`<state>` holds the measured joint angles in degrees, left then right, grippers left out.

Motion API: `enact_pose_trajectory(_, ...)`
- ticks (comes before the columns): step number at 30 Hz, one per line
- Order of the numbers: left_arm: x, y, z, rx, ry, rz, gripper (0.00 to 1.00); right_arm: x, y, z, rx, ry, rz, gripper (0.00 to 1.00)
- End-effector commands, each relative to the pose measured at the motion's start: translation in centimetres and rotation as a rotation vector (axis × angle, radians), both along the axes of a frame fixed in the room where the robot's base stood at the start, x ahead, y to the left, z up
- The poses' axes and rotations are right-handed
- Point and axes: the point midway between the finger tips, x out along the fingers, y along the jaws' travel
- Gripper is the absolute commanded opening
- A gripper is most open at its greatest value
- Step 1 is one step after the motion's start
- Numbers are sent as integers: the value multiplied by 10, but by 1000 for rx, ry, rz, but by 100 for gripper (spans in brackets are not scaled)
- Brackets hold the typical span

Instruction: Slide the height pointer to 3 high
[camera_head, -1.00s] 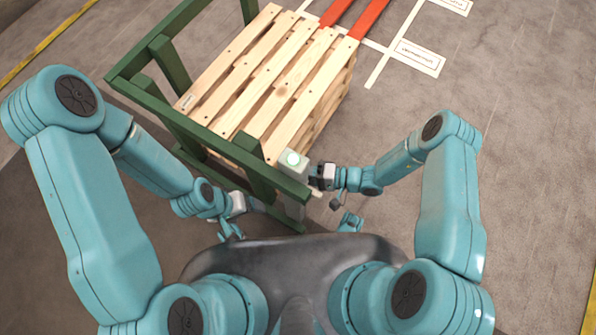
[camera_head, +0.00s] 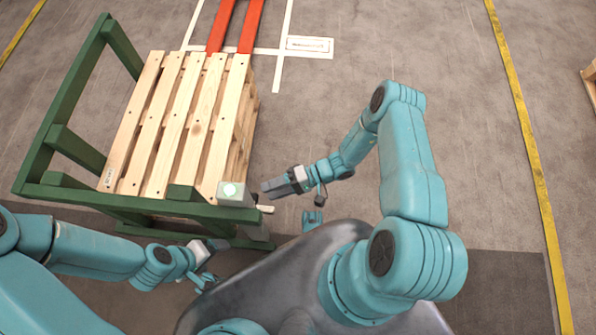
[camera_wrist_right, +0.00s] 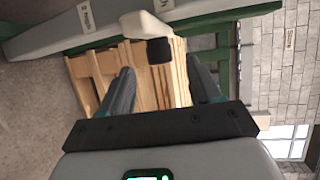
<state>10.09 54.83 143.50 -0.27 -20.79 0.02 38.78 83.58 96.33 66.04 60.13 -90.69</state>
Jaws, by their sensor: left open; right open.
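The height pointer is a cream tab with a black end (camera_wrist_right: 152,32), on a grey post that runs sideways in the right wrist view (camera_wrist_right: 60,30). The post carries small labels whose writing I cannot read. In the head view the post's top (camera_head: 236,193) has a lit green spot, and a cream tip (camera_head: 266,209) shows just beside it. My right gripper (camera_head: 268,187) is open, just right of the post top. In the wrist view its fingers (camera_wrist_right: 165,82) are apart, with the pointer beyond the tips. My left gripper (camera_head: 222,245) is open, low by the green frame, left of the post.
A green frame (camera_head: 60,195) stands around the left and near sides of a stack of wooden pallets (camera_head: 175,130). Red forks or bars (camera_head: 235,25) lie behind it. The floor right of the pallets is clear, with a yellow line (camera_head: 525,130) further right.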

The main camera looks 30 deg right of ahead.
Motion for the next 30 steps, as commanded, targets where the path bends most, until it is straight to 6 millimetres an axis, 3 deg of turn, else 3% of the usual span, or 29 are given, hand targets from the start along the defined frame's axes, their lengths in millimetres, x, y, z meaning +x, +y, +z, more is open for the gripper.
enact_pose_trajectory(3,0,0,6,0,1,-1,81,-6,-31,7,-4,-1,-5,63)
enact_pose_trajectory(10,0,0,9,0,1,0,81,-15,-67,13,-1,-1,-2,63)
enact_pose_trajectory(30,0,0,9,0,1,0,81,-17,-74,14,-1,1,2,63)
